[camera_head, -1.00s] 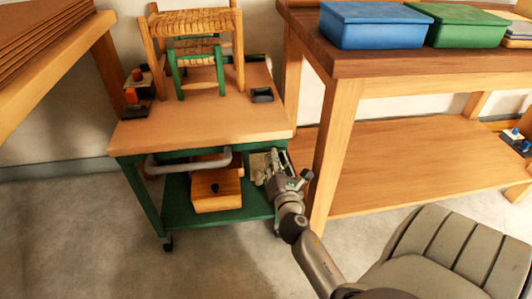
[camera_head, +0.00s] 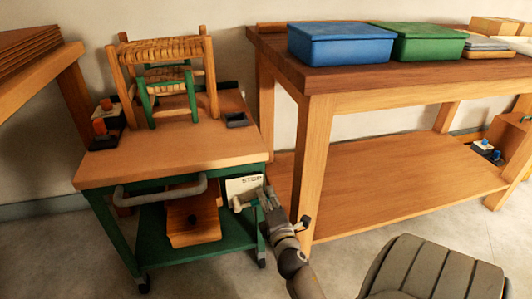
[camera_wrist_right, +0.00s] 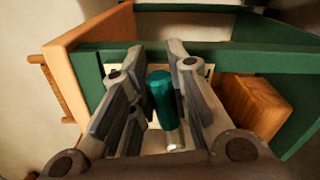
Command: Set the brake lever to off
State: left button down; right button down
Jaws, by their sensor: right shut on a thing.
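The brake lever has a teal grip (camera_wrist_right: 162,100) that stands between the two fingers of my right gripper in the right wrist view. My right gripper (camera_head: 258,203) is shut on this grip at the front right corner of the green cart. It also shows in the right wrist view (camera_wrist_right: 157,62). A white plate (camera_head: 245,184) marked STOP is behind and above the gripper. The fingers hide much of the lever in the head view, so its exact setting is unclear. My left gripper is out of view.
The cart (camera_head: 170,152) has a wooden top with a woven stool (camera_head: 160,47) on it, a grey handle (camera_head: 160,190) and a wooden box (camera_head: 193,220) below. A workbench (camera_head: 390,80) stands close on the right. A grey seat (camera_head: 435,272) is at the lower right.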

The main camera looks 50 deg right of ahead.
jog(key=shift+f, duration=0.25)
jog(key=shift+m, duration=0.3)
jog(key=c, duration=1.3)
grip_release()
jog(key=shift+c, duration=0.2)
jog(key=shift+r, duration=0.1)
notch_tip(320, 180, up, 10)
jog(key=shift+f, duration=0.1)
